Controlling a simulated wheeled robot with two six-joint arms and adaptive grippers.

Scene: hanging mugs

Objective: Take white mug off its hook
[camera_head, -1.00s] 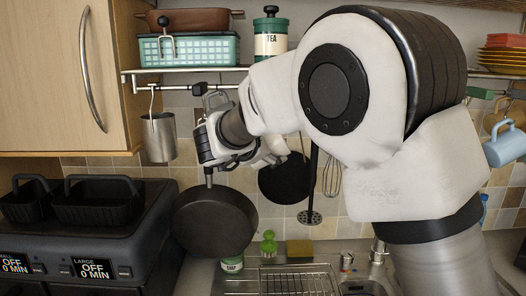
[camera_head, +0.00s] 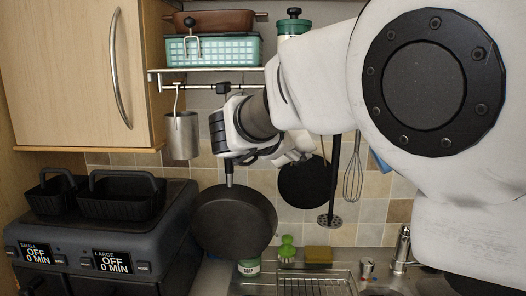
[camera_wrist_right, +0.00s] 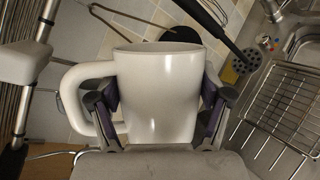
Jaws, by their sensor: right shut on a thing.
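The white mug (camera_wrist_right: 155,95) fills the middle of the right wrist view, with its rim at the top and its handle (camera_wrist_right: 75,100) to the left. My right gripper (camera_wrist_right: 164,100) has one finger against each side of the mug's body and is shut on it. In the head view my right arm reaches from the right to the wall, with its wrist (camera_head: 240,130) above a dark hanging pan. The mug cannot be made out clearly there. Whether the handle touches a hook cannot be told. My left gripper is not in view.
A rail (camera_head: 200,88) under the shelf holds a metal cup (camera_head: 181,137). Dark pans (camera_head: 235,222) and a whisk (camera_head: 353,168) hang nearby. Below are a dish rack (camera_head: 300,283) and sink.

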